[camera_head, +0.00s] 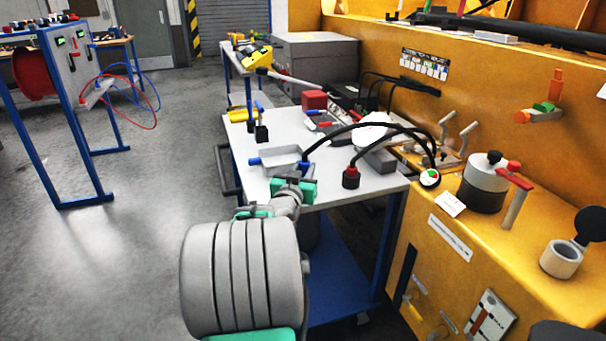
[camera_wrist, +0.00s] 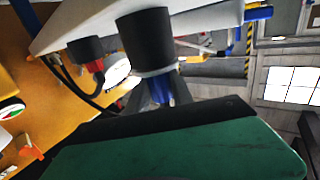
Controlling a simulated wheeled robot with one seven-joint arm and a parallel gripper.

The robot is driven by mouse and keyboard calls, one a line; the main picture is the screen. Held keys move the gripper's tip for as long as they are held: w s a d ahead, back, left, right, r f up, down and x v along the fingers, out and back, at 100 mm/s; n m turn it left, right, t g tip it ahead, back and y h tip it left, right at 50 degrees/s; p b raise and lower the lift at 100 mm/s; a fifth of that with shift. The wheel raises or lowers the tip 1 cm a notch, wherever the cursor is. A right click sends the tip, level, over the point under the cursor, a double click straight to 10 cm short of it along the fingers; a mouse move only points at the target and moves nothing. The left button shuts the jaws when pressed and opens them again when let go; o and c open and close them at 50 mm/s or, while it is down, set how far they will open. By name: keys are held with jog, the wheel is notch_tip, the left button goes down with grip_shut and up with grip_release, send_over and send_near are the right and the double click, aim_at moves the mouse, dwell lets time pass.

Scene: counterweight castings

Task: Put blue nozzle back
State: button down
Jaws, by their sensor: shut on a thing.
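The blue nozzle (camera_head: 304,168) is at the near edge of the grey table top, with a black hose arching from it to the yellow machine. In the head view my gripper hides the holder.
A red nozzle in a black holder (camera_head: 351,177) stands to the right, its hose close by. A grey tray (camera_head: 279,157) lies just behind my gripper. A black stand with a blue handle (camera_head: 261,131) is further back. The yellow machine (camera_head: 455,235) bounds the right side.

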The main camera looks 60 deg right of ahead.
jog(key=shift+r, duration=0.2)
jog(key=shift+f+b, duration=0.3)
jog(key=shift+f, duration=0.1)
jog(key=c, duration=1.1)
grip_release()
